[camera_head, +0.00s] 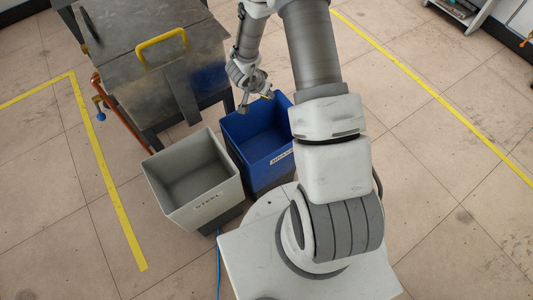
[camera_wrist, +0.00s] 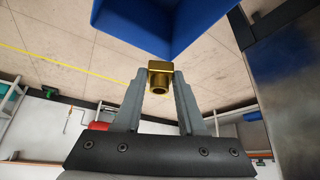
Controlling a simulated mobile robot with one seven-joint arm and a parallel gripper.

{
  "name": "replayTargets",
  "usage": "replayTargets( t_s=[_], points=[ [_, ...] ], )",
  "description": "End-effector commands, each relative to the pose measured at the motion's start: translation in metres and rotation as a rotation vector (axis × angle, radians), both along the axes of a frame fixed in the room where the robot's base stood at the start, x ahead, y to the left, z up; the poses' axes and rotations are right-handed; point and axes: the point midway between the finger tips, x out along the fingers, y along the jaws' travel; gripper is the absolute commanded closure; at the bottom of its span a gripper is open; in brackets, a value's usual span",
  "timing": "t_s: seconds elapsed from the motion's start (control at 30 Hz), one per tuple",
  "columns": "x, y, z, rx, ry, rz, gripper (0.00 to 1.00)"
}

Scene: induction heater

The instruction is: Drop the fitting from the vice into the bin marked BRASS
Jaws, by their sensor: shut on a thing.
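My gripper (camera_head: 255,98) is shut on the brass fitting (camera_wrist: 160,68), which sits between the two fingertips in the wrist view. In the head view the fitting (camera_head: 268,94) is a small gold spot at the fingertips, at the far part of the blue bin (camera_head: 258,178). The bin's front label is partly hard to read but looks like BRASS. Its dark blue inside looks empty where I can see it. The blue bin (camera_wrist: 165,18) also fills the top of the wrist view, just past the fitting. I cannot make out the vice.
A grey bin (camera_head: 205,205) marked STEEL stands left of the blue one and looks empty. A dark metal bench (camera_head: 140,70) with a yellow handle (camera_head: 161,45) stands behind the bins.

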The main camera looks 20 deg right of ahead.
Motion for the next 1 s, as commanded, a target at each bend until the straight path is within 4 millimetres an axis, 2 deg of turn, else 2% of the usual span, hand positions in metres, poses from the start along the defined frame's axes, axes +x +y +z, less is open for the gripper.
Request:
replayTargets(
  t_s=[0.13, 0.3, 0.4, 0.53, 0.77, 1.0],
  points=[
    [0.001, -0.011, -0.021, 0.001, 0.0, -0.253, 1.0],
    [-0.006, -0.005, -0.041, 0.001, 0.001, -0.548, 1.0],
    [-0.01, 0.002, -0.048, 0.0, 0.001, -0.66, 1.0],
    [-0.012, 0.007, -0.052, -0.001, 0.0, -0.735, 1.0],
    [-0.013, 0.008, -0.059, -0.001, -0.001, -0.754, 1.0],
    [-0.013, 0.008, -0.08, -0.001, 0.0, -0.751, 1.0]
  ],
)
